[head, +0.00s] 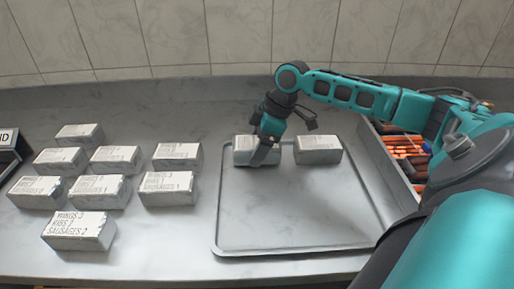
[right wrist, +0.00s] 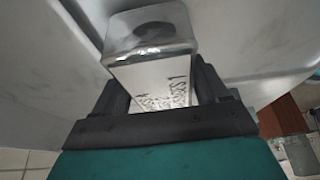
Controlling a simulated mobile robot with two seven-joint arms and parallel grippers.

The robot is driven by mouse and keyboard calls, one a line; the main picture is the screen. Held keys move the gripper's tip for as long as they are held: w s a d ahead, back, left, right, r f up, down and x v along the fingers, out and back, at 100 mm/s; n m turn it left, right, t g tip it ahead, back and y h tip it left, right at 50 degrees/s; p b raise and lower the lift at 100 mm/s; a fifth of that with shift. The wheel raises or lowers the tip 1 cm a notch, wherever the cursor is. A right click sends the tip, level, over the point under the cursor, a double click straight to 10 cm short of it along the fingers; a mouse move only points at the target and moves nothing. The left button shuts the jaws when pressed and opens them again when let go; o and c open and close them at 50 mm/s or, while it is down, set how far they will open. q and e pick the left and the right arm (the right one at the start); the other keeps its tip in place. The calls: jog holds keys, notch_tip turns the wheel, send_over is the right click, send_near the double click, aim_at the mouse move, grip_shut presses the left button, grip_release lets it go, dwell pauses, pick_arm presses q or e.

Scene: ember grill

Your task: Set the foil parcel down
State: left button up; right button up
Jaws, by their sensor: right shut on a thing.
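My right gripper (head: 265,150) is shut on a foil parcel (head: 243,154) with a white written label, at the back left of the metal tray (head: 300,236). In the right wrist view the same parcel (right wrist: 150,50) sits between the two dark fingers of the right gripper (right wrist: 165,95). I cannot tell whether its underside touches the tray. A second foil parcel (head: 318,151) stands on the tray just to the right, with a small gap between. My left gripper is not in view.
Several labelled foil parcels (head: 98,188) stand in loose rows on the grey counter (head: 150,242) left of the tray. A bin (head: 392,170) with orange items stands right of the tray. The tray's front and middle are bare. A tiled wall (head: 150,35) closes the back.

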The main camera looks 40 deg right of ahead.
jog(key=shift+f, duration=0.25)
jog(key=o, duration=1)
jog(key=shift+f, duration=0.1)
jog(key=p+v, duration=0.1)
jog(key=v, duration=1.1)
